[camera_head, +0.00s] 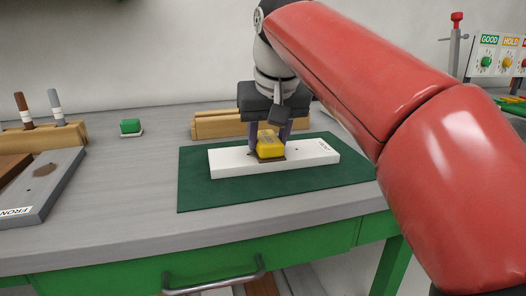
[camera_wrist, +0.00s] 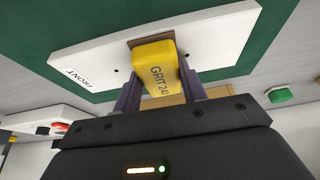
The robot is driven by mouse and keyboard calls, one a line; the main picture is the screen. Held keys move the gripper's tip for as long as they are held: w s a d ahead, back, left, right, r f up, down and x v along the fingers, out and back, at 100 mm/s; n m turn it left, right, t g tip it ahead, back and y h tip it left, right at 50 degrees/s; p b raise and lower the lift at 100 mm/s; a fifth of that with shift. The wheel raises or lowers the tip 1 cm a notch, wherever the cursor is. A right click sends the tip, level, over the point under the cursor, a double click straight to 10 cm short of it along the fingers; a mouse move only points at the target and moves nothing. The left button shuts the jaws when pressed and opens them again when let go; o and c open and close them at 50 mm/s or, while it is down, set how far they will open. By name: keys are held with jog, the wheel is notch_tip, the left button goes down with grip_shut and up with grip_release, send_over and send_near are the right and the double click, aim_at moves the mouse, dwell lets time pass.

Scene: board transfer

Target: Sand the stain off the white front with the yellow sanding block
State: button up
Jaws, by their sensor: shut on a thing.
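The white front (camera_head: 225,163) lies flat on a green mat (camera_head: 200,192), its printed label at the right end in the head view. It also shows in the wrist view (camera_wrist: 212,45), with the label "FRONT" at the left. The yellow sanding block (camera_head: 270,150) is marked "GRIT 240" in the wrist view (camera_wrist: 155,65). My gripper (camera_head: 268,140) is shut on the block, with a finger on each side. The block's brown underside is at the board's surface near its middle; I cannot tell whether it presses. No stain shows clearly; the block may hide it.
A green block (camera_head: 130,127) sits behind the mat at left. A grey front (camera_head: 50,185) with a brown stain lies at far left, near a wooden rack (camera_head: 75,133). A wooden holder (camera_head: 215,127) stands behind the mat. A sign panel (camera_head: 495,58) stands at right.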

jog(key=shift+s+a+p, duration=0.15)
jog(key=shift+s+a, duration=0.1)
jog(key=shift+a, duration=0.55)
jog(key=shift+s+a+p, duration=0.15)
jog(key=shift+s+a, duration=0.05)
jog(key=shift+a, duration=0.6)
jog(key=shift+w+d+f, duration=0.1)
jog(key=shift+w+d, duration=0.1)
jog(key=shift+d, duration=0.6)
jog(key=shift+w+d+r, duration=0.1)
jog(key=shift+w+d, duration=0.15)
jog(key=shift+d, duration=0.55)
jog(key=shift+w+d+f, duration=0.1)
jog(key=shift+w+d, duration=0.1)
jog(key=shift+d, duration=0.6)
jog(key=shift+r, duration=3.55)
